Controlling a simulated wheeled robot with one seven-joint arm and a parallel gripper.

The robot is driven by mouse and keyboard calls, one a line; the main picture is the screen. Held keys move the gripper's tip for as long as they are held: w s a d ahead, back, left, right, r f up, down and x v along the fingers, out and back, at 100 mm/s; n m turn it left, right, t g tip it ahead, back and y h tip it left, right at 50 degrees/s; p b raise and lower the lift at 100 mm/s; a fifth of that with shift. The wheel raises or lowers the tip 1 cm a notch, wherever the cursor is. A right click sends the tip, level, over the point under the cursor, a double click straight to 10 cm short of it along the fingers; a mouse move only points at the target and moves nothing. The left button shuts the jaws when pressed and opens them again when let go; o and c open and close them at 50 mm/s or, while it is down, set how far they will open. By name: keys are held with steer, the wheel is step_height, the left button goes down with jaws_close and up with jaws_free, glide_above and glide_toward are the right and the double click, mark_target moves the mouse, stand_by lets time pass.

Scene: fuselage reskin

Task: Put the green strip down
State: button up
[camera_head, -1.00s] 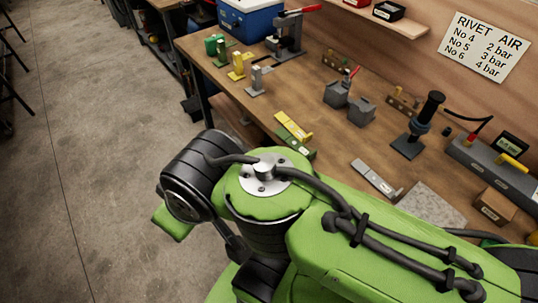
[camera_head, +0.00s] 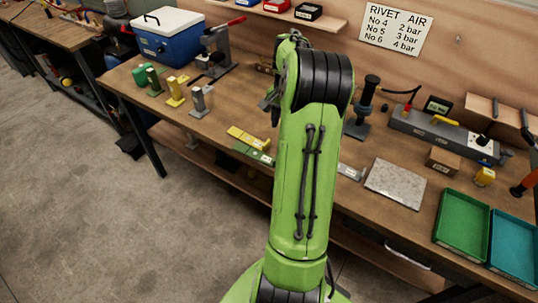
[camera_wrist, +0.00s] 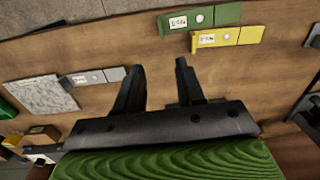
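The green strip (camera_head: 254,154) lies flat on the workbench near its front edge. In the wrist view the green strip (camera_wrist: 200,19) has a white label and a round pale spot, and lies beyond my fingertips. The yellow strip (camera_head: 246,138) lies just behind it, roughly parallel; it also shows in the wrist view (camera_wrist: 228,38). The grey strip (camera_wrist: 92,77) lies apart, to the left in the wrist view. My gripper (camera_wrist: 157,75) is open above the wood with nothing between its fingers. In the head view my arm mostly hides it.
A grey speckled plate (camera_head: 396,184), a green tray (camera_head: 462,226) and a teal tray (camera_head: 514,250) are on the right. Green, yellow and grey upright holders (camera_head: 176,91) and a blue cooler (camera_head: 168,42) stand at the left. A black post tool (camera_head: 362,105) stands behind.

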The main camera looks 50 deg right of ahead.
steer(key=f, duration=0.4)
steer(key=w+f+b, duration=0.1)
steer(key=f, duration=0.9)
steer(key=shift+w+f, duration=0.15)
steer(key=shift+a, duration=0.1)
jaws_close()
